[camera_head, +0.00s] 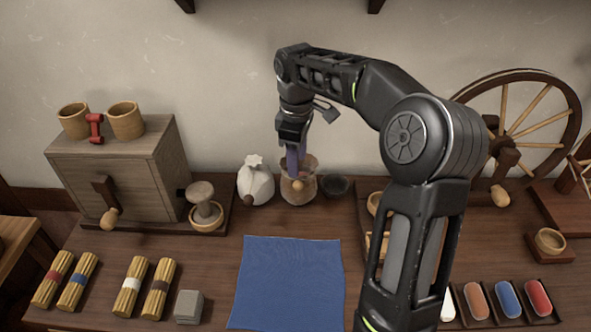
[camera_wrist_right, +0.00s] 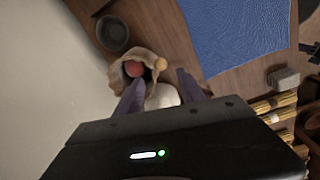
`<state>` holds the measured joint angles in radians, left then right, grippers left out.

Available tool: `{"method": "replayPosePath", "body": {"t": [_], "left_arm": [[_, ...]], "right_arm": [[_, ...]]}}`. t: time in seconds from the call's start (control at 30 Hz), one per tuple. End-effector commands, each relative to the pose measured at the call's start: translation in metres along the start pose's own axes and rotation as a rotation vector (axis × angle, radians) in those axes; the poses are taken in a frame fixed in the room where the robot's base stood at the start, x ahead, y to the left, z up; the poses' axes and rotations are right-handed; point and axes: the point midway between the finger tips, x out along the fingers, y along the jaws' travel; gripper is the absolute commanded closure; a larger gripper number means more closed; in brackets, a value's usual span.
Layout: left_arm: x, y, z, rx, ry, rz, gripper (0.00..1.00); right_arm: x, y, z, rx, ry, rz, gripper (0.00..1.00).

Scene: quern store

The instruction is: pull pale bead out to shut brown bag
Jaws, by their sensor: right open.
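The brown bag (camera_head: 299,195) stands at the back of the table, between a white tied bag (camera_head: 255,182) and a small dark bowl (camera_head: 335,185). The pale bead (camera_head: 297,184) is at its front. In the right wrist view the brown bag's mouth (camera_wrist_right: 122,72) is open with a reddish round thing (camera_wrist_right: 134,68) inside, and the pale bead (camera_wrist_right: 161,63) sits at its rim side. My right gripper (camera_head: 294,162) points down at the bag from above. Its fingers (camera_wrist_right: 160,77) are apart, with nothing seen gripped between them. My left gripper is not in view.
A blue cloth (camera_head: 288,280) lies in front of the bags. A wooden cabinet (camera_head: 110,170) stands at left, with several straw bundles (camera_head: 130,285) and a grey block (camera_head: 188,306) before it. A spinning wheel (camera_head: 520,120) stands at right. My right arm hides part of the right side.

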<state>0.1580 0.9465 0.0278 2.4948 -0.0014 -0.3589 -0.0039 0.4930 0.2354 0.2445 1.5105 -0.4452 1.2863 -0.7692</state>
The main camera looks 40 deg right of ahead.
Motion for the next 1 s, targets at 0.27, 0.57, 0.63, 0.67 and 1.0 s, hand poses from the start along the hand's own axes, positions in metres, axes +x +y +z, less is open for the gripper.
{"method": "replayPosePath", "body": {"t": [0.27, 0.57, 0.63, 0.67, 1.0], "left_arm": [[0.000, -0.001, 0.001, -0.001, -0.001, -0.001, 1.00], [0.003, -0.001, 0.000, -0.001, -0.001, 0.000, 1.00], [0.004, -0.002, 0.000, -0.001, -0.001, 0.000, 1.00], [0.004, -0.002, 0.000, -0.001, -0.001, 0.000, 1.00], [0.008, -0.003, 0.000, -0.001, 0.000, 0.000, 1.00]], "right_arm": [[-0.002, 0.000, 0.002, -0.002, -0.006, -0.002, 0.54], [0.018, -0.001, 0.003, -0.001, -0.007, -0.005, 0.54], [0.028, -0.001, 0.003, -0.001, -0.007, -0.005, 0.54], [0.033, -0.001, 0.003, -0.001, -0.007, -0.006, 0.54], [0.074, 0.000, 0.002, 0.000, -0.004, -0.002, 0.54]]}}
